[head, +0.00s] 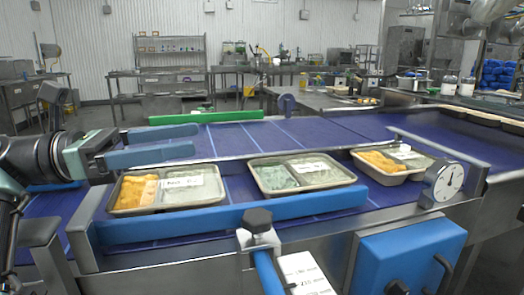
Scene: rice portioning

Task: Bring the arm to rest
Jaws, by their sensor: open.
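My gripper (196,140) is at the left, its two blue fingers apart and pointing right, with nothing seen between them. It shows above and behind the left tray (124,211), apart from it as far as I can tell. That tray holds yellow-orange food in its left part and a white label on its right part. My arm comes in from the left edge.
A middle tray (304,187) with a greyish-green inside and a right tray (388,181) with orange food stand along the blue conveyor (340,134). Blue guide rails (230,217) edge it. A round dial (447,181) stands at the right. A black-knobbed post (258,222) rises in front.

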